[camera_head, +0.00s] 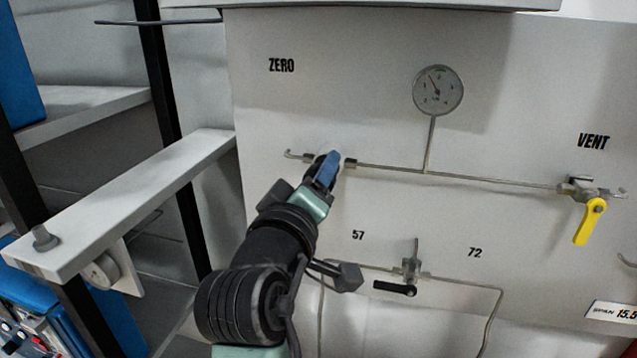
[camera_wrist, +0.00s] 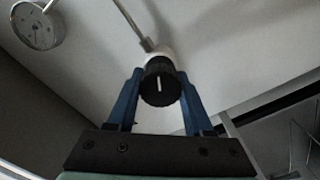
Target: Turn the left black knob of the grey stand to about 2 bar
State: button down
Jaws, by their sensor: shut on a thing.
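The black knob (camera_wrist: 160,84) sits between the two blue fingers of my gripper (camera_wrist: 160,92) in the wrist view. The fingers are shut on its sides, and its white mark points roughly up in that view. In the head view my gripper (camera_head: 327,170) reaches the pipe line below the ZERO label and mostly hides the knob. The round gauge (camera_head: 438,90) stands above the pipe to the right, its needle pointing up and left; its figures are too small to read. A gauge also shows in the wrist view (camera_wrist: 37,25).
The grey panel (camera_head: 350,100) carries a yellow-handled valve (camera_head: 590,220) at the right, by VENT. A black-handled valve (camera_head: 396,288) is below, between 57 and 72. A shelf arm (camera_head: 130,200) with a small knob and black posts stand at the left.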

jog(key=m+b, duration=0.2)
jog(key=m, duration=0.2)
jog(key=shift+f, duration=0.1)
jog(key=shift+m+b, duration=0.5)
jog(key=shift+m, duration=1)
jog(key=shift+d, duration=0.1)
jog(key=shift+c, duration=1.5)
grip_release()
jog(key=b+v, duration=0.3)
jog(key=v, duration=1)
